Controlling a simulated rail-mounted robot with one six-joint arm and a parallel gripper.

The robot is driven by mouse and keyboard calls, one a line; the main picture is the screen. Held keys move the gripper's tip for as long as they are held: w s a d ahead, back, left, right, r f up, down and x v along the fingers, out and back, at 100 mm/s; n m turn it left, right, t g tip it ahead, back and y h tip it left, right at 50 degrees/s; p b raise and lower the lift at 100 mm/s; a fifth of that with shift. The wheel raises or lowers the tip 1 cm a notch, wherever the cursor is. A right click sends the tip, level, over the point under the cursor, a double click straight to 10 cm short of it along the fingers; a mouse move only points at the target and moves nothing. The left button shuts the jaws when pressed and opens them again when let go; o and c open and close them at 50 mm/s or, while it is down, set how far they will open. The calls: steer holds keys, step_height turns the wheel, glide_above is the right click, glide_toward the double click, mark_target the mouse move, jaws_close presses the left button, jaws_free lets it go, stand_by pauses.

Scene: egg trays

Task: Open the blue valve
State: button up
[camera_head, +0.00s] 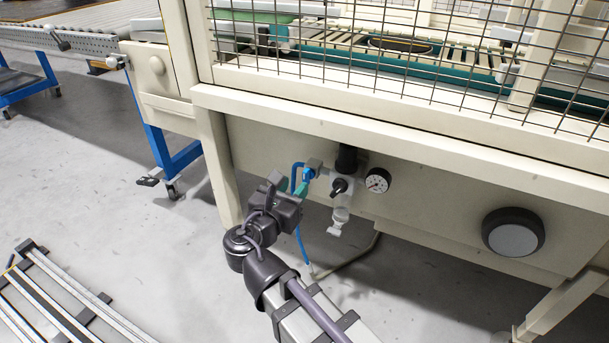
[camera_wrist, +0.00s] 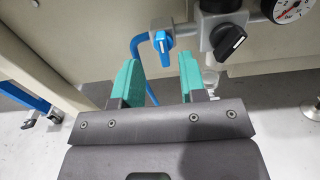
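The blue valve (camera_wrist: 162,43) is a small blue handle on the grey air fitting under the machine's frame. In the wrist view it sits just beyond and above the gap between my fingers. In the head view the blue valve (camera_head: 308,174) shows at the left end of the fitting. My gripper (camera_wrist: 161,78) has two green fingers standing apart with nothing between them. In the head view my gripper (camera_head: 293,187) is just left of and below the valve, its fingers partly hidden by my wrist. I see no clear contact with the valve.
A black knob (camera_wrist: 228,40) and a pressure gauge (camera_head: 378,180) sit right of the valve. A blue hose (camera_head: 299,240) hangs below it. The cream machine panel (camera_head: 440,200) is close behind. A large round black device (camera_head: 513,232) is farther right.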

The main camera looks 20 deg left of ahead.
mark_target(304, 174)
steer(key=w, duration=0.2)
steer(key=w+d, duration=0.1)
steer(key=w, duration=0.2)
steer(key=shift+w, duration=0.3)
steer(key=shift+d, duration=0.1)
steer(key=shift+c, duration=0.2)
steer(key=c, duration=0.6)
